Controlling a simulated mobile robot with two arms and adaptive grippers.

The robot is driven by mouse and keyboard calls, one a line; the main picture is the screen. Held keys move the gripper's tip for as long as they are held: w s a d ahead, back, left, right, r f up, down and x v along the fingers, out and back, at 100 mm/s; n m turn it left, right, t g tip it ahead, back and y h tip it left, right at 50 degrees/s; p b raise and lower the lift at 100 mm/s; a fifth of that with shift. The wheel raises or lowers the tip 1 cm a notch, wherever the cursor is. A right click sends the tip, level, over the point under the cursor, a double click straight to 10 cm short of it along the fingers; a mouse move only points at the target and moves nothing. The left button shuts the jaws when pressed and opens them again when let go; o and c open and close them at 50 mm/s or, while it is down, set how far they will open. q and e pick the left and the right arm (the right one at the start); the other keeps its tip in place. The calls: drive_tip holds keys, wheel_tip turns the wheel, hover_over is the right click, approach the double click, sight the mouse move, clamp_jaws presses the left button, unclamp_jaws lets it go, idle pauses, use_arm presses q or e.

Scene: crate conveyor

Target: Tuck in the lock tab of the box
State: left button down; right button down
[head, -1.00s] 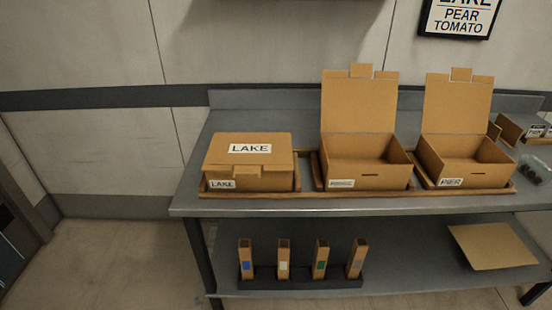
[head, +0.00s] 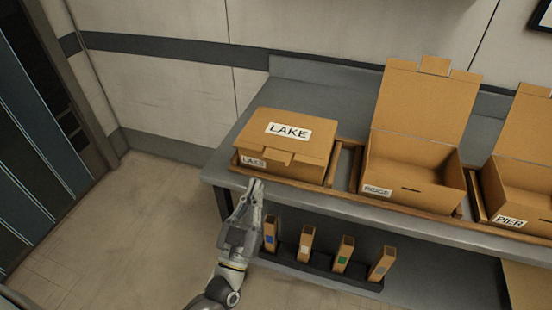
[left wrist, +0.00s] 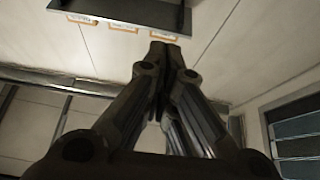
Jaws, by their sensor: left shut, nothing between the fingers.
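The closed cardboard box labelled LAKE (head: 265,145) sits in a wooden tray at the left end of the steel table. Its lid is down, and the lock tab (head: 279,157) shows at the lid's front edge, hanging over the front face. Whether any of the tab is in the slot I cannot tell. My left gripper (head: 257,183) is shut and empty, in front of the table edge, below and in front of the LAKE box. It also shows in the left wrist view (left wrist: 163,48), fingers together. My right gripper is not in view.
An open box labelled RIDGE (head: 410,186) and an open box labelled PIER (head: 522,205) stand to the right, lids up. The lower shelf holds a dark rack with several narrow cardboard holders (head: 306,243). Floor left of the table is clear.

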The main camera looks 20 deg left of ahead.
use_arm(q)
wheel_tip(320, 180, up, 3)
drive_tip(key=p, duration=0.3)
hover_over(269, 162)
drive_tip(key=s+d, duration=0.1)
drive_tip(key=s, duration=0.2)
drive_tip(key=shift+d+f, duration=0.1)
drive_tip(key=shift+f, duration=1.1)
